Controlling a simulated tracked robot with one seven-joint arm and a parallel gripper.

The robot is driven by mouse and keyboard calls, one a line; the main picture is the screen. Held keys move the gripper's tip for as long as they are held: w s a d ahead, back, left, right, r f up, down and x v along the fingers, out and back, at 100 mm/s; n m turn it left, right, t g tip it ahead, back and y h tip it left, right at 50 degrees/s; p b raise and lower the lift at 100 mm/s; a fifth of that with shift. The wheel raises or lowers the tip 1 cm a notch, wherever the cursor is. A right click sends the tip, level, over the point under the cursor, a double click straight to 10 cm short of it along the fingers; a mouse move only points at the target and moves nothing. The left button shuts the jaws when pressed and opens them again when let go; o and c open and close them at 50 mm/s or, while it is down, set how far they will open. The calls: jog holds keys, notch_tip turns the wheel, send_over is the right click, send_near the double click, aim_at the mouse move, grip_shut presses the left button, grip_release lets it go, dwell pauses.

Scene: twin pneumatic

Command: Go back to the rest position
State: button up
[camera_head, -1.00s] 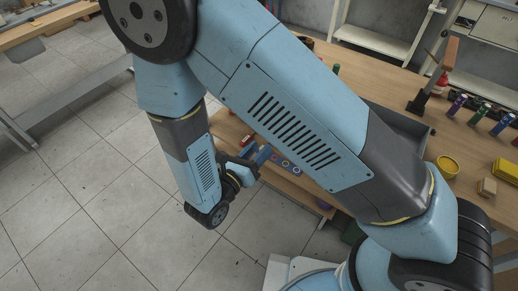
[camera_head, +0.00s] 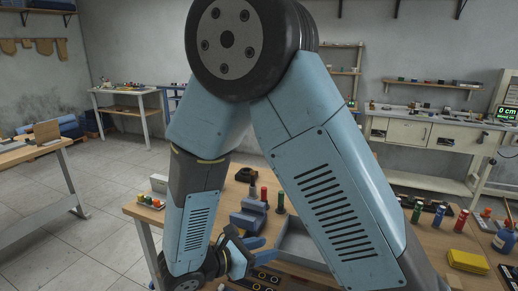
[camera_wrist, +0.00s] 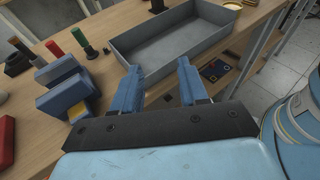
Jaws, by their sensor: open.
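My blue arm fills the middle of the head view, bent at a large dark joint near the top. My gripper (camera_head: 268,250) is low in that view, beside my forearm and over the wooden workbench (camera_head: 420,240). In the wrist view my gripper (camera_wrist: 159,68) has two blue fingers spread apart with nothing between them. A grey open tray (camera_wrist: 172,38) lies beyond the fingertips and looks empty.
Blue blocks (camera_wrist: 66,90) and upright red and green cylinders (camera_wrist: 82,42) stand left of the fingers in the wrist view. A yellow box (camera_head: 467,260) is at the bench's right. Clear tiled floor (camera_head: 100,195) lies left of the bench.

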jog(key=s+d+r+m+g+y, duration=0.2)
jog(key=d+r+m+g+y, duration=0.3)
jog(key=d+r+m+g, duration=0.55)
jog(key=s+d+r+m+t+y, duration=0.3)
jog(key=d+r+m+t, duration=0.1)
jog(key=d+r+m, duration=0.2)
jog(key=s+d+r+m+t+y, duration=0.3)
jog(key=d+r+m, duration=0.3)
jog(key=m, duration=0.2)
jog(key=shift+d+r+t+y, duration=0.2)
jog(key=shift+r+t+y, duration=0.1)
jog(key=shift+t+y, duration=0.25)
jog(key=shift+m, duration=0.25)
dwell(0.7)
